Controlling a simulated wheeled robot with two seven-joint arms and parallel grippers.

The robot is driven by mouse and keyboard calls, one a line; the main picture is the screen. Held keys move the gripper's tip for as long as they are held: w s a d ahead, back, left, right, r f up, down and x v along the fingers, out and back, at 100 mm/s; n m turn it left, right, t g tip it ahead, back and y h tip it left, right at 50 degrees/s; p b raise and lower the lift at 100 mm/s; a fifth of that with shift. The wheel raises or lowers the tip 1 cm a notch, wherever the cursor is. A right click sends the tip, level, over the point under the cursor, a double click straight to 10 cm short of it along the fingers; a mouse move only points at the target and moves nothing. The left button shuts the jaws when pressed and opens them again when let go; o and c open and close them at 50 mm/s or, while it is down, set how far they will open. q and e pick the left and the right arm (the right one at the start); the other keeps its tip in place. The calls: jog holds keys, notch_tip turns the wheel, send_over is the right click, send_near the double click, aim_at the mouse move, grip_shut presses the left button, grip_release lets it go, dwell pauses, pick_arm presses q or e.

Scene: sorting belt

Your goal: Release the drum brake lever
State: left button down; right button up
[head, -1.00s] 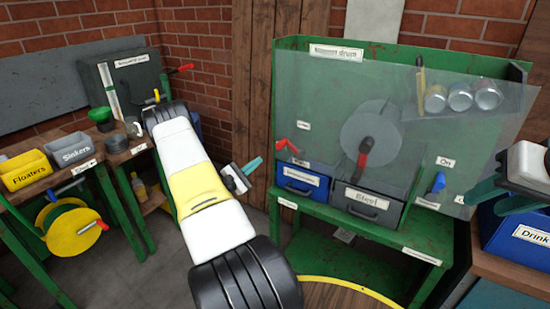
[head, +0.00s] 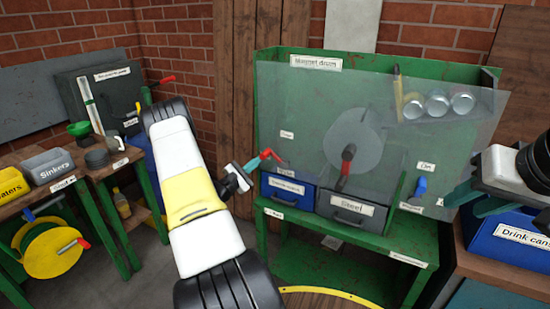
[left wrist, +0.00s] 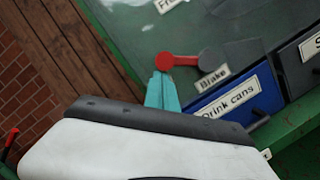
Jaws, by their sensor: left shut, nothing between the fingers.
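The red brake lever (head: 266,155) is on the left side of the green magnet drum stand, between an upper label and a lower label. In the left wrist view the lever (left wrist: 182,62) points left from its grey pivot, with the "Free" label (left wrist: 168,4) above and the "Brake" label (left wrist: 212,81) below. My left gripper (head: 254,163) is shut and empty, its teal fingertips right at the lever's knob. In the left wrist view the fingertips (left wrist: 161,84) are just below the knob; I cannot tell whether they touch. My right gripper (head: 476,202) is at the right edge, fingers apart, away from the lever.
A clear panel (head: 450,140) stands in front of the grey drum (head: 352,140). A black-and-red crank (head: 346,165), a blue lever (head: 420,187), a blue drawer (head: 289,189) and a steel bin (head: 345,207) are close by. A blue drink cans bin (head: 510,240) stands at right.

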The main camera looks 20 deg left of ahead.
pick_arm(q)
jog(key=shift+r, duration=0.15)
jog(key=d+r+m+g, duration=0.1)
jog(key=r+m, duration=0.1)
jog(key=m, duration=0.1)
jog(key=d+r+m+g, duration=0.1)
jog(key=d+r+m, duration=0.1)
jog(key=m, duration=0.2)
jog(key=d+r+m, duration=0.2)
jog(key=m, duration=0.1)
jog(key=shift+s+d+m+g+h, duration=0.2)
jog(key=shift+m+g+h, duration=0.1)
jog(key=shift+m+g, duration=0.1)
jog(key=shift+d+r, duration=0.15)
jog(key=shift+d, duration=0.4)
dwell(0.3)
send_near(270, 150)
jog(key=s+a+r, duration=0.1)
jog(key=s+r, duration=0.3)
jog(key=s, duration=0.1)
jog(key=shift+s+a, duration=0.15)
jog(key=shift+s, duration=0.05)
